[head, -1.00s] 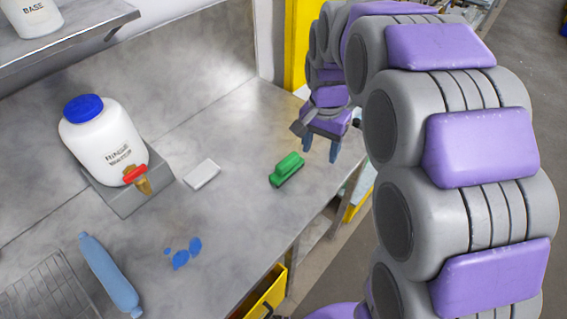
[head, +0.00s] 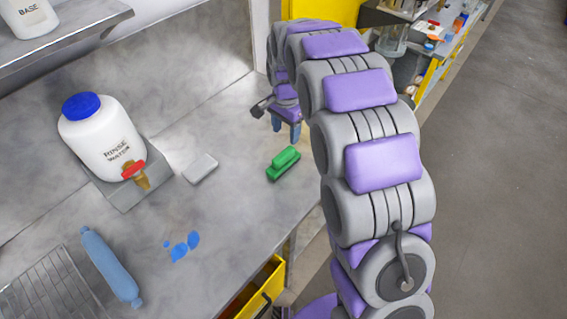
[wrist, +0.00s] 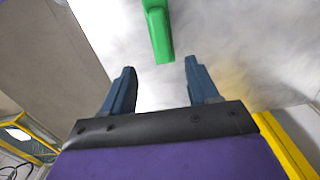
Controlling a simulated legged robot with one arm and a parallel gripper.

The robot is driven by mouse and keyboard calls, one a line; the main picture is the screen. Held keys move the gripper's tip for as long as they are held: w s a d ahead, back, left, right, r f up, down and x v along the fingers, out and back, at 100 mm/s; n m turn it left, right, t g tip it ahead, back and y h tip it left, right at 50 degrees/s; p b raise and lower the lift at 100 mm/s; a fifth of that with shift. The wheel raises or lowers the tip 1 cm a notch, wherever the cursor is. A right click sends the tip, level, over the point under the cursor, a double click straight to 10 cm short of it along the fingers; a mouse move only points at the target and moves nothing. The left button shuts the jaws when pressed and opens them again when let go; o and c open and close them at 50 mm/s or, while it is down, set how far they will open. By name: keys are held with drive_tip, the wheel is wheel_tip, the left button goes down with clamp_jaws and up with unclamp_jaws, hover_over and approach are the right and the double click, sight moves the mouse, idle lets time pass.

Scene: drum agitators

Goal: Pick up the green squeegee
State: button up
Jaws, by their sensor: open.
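The green squeegee (head: 284,162) lies on the grey worktop (head: 235,215) near its right edge in the head view. In the wrist view the squeegee (wrist: 158,30) shows at the top middle, beyond the fingertips and partly cut off by the frame. My gripper (head: 286,132) is just behind the squeegee in the head view, fingers pointing down. In the wrist view my gripper (wrist: 160,80) is open with nothing between its two blue fingers. The squeegee lies roughly in line with the gap, apart from both fingers.
A white rinse water jug (head: 100,135) stands on a grey stand at the left. A yellow drawer (head: 262,290) sits below the edge.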

sight(284, 153)
drive_tip(key=f, duration=0.4)
drive_tip(key=f+b, duration=0.1)
drive_tip(key=f, duration=0.1)
drive_tip(key=shift+a, duration=0.25)
drive_tip(key=shift+a+f, duration=0.4)
drive_tip(key=shift+f, duration=0.1)
drive_tip(key=f+b, duration=0.1)
drive_tip(key=f, duration=0.1)
drive_tip(key=d+f+b, duration=0.1)
drive_tip(key=f, duration=0.1)
drive_tip(key=shift+s+f, duration=0.1)
drive_tip(key=shift+f, duration=0.15)
drive_tip(key=shift+a+r, duration=0.1)
drive_tip(key=shift+a, duration=0.25)
drive_tip(key=c, duration=0.3)
drive_tip(key=shift+d, duration=0.25)
drive_tip(key=c, duration=0.6)
